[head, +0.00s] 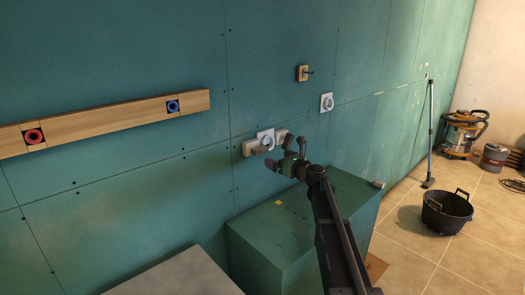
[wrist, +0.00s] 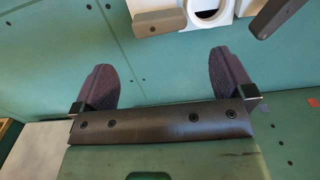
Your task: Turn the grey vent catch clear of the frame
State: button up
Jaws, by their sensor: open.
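On the green wall is a white vent-like fitting (head: 265,137) with a round opening; its lower edge shows at the top of the wrist view (wrist: 222,19). A grey-brown bar, apparently the catch (wrist: 157,22), lies across a pale block at its left; in the head view the catch (head: 262,149) is small. A second dark grey bar (wrist: 268,17) stands at the fitting's right, cut off by the picture edge. My gripper (head: 288,154) is open and empty, below and right of the fitting in the head view. Its two dark fingers (wrist: 162,62) are apart and touch neither bar.
A green box (head: 290,225) stands below my gripper against the wall. A wooden rail (head: 105,122) with red and blue rings is at left. A wooden hook block (head: 302,73) and a white round fitting (head: 326,102) are up right. A black tub (head: 447,215) stands on the floor.

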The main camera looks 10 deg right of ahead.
aim_at(262, 150)
jog(key=x, duration=1)
jog(key=shift+w+a, duration=0.25)
jog(key=shift+w, duration=0.05)
jog(key=c, duration=0.8)
jog(key=shift+n, duration=0.3)
jog(key=n, duration=0.6)
jog(key=shift+s+r+p, duration=0.1)
jog(key=shift+r+p, duration=0.15)
jog(key=shift+p, duration=0.05)
jog(key=n, duration=0.5)
jog(key=shift+s+a+r, duration=0.1)
jog(key=shift+a, duration=0.1)
jog(key=shift+n, duration=0.3)
